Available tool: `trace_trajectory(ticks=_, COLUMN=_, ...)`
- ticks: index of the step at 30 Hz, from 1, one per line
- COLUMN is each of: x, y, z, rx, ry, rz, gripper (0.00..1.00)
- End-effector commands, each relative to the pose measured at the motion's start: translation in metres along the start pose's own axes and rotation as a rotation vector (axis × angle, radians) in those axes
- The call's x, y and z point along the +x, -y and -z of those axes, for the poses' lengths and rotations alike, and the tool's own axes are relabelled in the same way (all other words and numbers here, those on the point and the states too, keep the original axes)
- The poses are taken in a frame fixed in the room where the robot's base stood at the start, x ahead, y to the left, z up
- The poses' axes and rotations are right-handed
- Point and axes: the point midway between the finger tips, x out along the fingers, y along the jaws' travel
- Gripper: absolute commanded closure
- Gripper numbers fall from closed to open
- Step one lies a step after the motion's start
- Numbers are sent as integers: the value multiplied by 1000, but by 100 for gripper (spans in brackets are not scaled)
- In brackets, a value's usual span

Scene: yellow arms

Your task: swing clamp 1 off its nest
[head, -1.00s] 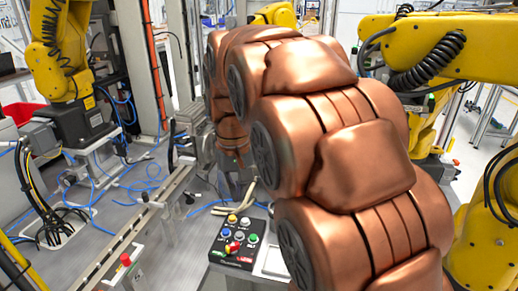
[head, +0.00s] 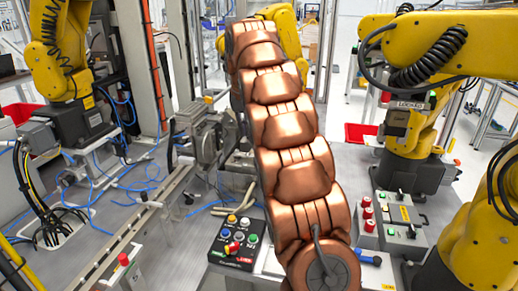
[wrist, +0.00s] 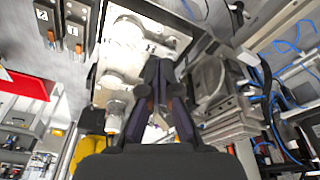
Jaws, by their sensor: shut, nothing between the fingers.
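My gripper (wrist: 160,72) is shut and empty, its dark fingers meeting at the tips in front of a pale plate (wrist: 110,65) in the wrist view. Pale round fittings stand on this plate near the fingertips, and a grey machined block (wrist: 212,82) is just right of them. Two dark units with orange parts, with small labels that look like 2 (wrist: 45,22) and 1 (wrist: 75,25), are at the top left. I cannot tell which part is clamp 1 or its nest. In the head view my copper arm hides the gripper.
A button box (head: 236,240) stands left of my arm in the head view. A grey fixture (head: 205,138) is behind it. A panel with red knobs (head: 368,212) and a blue-ended handle (head: 369,259) are on the right. Yellow robot arms (head: 430,45) flank the grey table.

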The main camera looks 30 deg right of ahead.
Motion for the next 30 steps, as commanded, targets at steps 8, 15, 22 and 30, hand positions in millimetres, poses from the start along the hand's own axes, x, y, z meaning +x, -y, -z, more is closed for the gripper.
trace_trajectory(ticks=8, x=17, y=-28, z=43, rx=14, ry=-55, rz=8, gripper=100)
trace_trajectory(ticks=15, x=32, y=-50, z=68, rx=21, ry=-97, rz=16, gripper=100)
trace_trajectory(ticks=22, x=40, y=-63, z=78, rx=24, ry=-122, rz=23, gripper=100)
trace_trajectory(ticks=30, x=39, y=-66, z=79, rx=24, ry=-129, rz=24, gripper=100)
